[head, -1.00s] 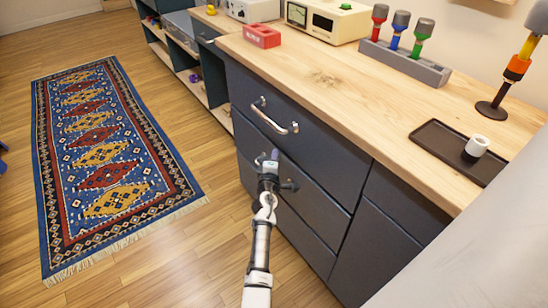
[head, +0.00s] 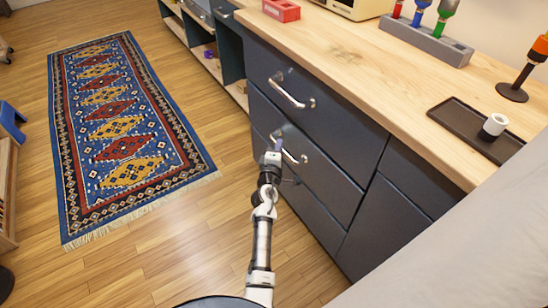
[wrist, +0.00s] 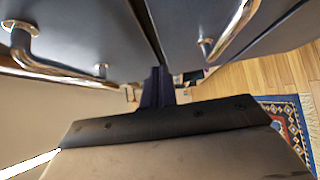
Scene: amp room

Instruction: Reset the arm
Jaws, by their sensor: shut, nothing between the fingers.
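My arm reaches up from the bottom of the head view, and my gripper (head: 276,150) is in front of the dark blue drawer cabinet (head: 325,130), beside the second drawer's metal handle (head: 290,147). I cannot tell whether it touches that handle. In the wrist view the fingers of my gripper (wrist: 157,80) are together and hold nothing. Metal handles (wrist: 235,25) show close by on both sides in that view. The drawers look shut.
A patterned rug (head: 125,130) lies on the open floor at left.

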